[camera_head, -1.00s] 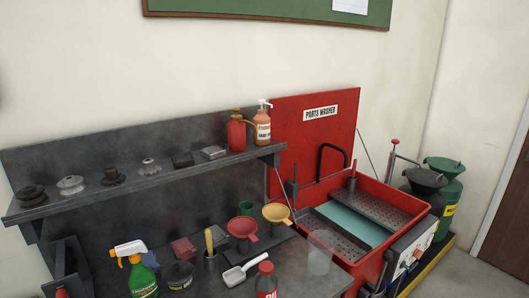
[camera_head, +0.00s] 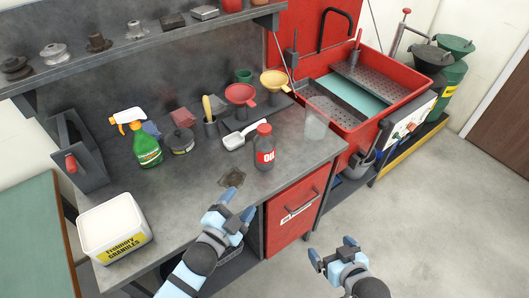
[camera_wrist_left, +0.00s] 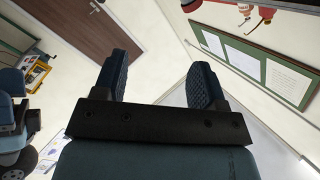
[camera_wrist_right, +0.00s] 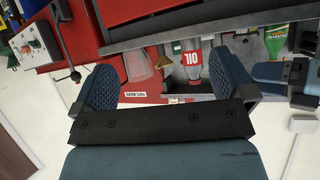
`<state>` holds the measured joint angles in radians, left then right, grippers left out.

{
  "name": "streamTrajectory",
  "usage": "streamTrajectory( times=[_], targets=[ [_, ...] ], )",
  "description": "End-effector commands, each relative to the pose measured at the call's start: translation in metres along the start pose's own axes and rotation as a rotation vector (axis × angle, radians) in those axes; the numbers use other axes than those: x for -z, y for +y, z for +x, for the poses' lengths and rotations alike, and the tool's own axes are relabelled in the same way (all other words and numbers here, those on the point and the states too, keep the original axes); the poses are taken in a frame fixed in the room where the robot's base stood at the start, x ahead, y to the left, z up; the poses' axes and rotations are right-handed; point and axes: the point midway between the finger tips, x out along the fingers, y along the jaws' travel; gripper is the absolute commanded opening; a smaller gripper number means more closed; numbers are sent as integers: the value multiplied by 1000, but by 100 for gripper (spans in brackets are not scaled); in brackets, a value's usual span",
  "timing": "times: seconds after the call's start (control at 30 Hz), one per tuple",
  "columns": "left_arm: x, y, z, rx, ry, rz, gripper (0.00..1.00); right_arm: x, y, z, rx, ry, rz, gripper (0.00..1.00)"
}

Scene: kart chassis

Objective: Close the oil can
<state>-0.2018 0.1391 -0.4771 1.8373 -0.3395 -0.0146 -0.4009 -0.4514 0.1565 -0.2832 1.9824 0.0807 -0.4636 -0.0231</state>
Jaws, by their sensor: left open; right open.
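The oil can (camera_head: 264,152) is a dark grey bottle with a red "OIL" label and a red top (camera_head: 264,129). It stands upright near the front right of the workbench. I cannot tell how tightly the top sits. The can also shows upside down in the right wrist view (camera_wrist_right: 190,62), beyond the open fingers. My left gripper (camera_head: 222,208) is open and empty at the bench's front edge, left of and nearer than the can. Neither gripper touches the can.
A white scoop (camera_head: 247,136), red funnel (camera_head: 240,94) and yellow funnel (camera_head: 274,80) are behind the can. A clear beaker (camera_head: 316,125) stands to its right. A dark stain (camera_head: 232,179) marks the bench. A white granules tub (camera_head: 113,228) and green spray bottle (camera_head: 146,148) are left.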

Motion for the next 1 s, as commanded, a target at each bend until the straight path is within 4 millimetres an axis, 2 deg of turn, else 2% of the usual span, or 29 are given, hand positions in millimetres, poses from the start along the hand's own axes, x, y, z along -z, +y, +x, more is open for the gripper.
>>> streamTrajectory(
  times=[0.03, 0.1, 0.3, 0.5, 0.6, 0.8, 1.0],
  targets=[
    [15, -3, 19, 15, 73, 93, 65, 5, 0, 7, 7, 8, -3, 100],
    [39, -7, 41, 39, 177, 236, 65, 14, -1, 15, 18, 15, -6, 100],
    [112, -9, 90, 134, 496, 682, 65, 40, -4, 37, 52, 37, -16, 100],
    [174, 3, 119, 259, 820, 1131, 65, 67, -8, 56, 87, 57, -32, 100],
    [196, 13, 128, 330, 985, 1356, 65, 80, -10, 65, 104, 65, -42, 100],
    [218, 34, 141, 479, 1331, 1790, 65, 107, -15, 80, 138, 82, -64, 100],
    [209, 45, 156, 615, 1713, 2193, 65, 133, -20, 93, 170, 94, -91, 100]
  ],
)
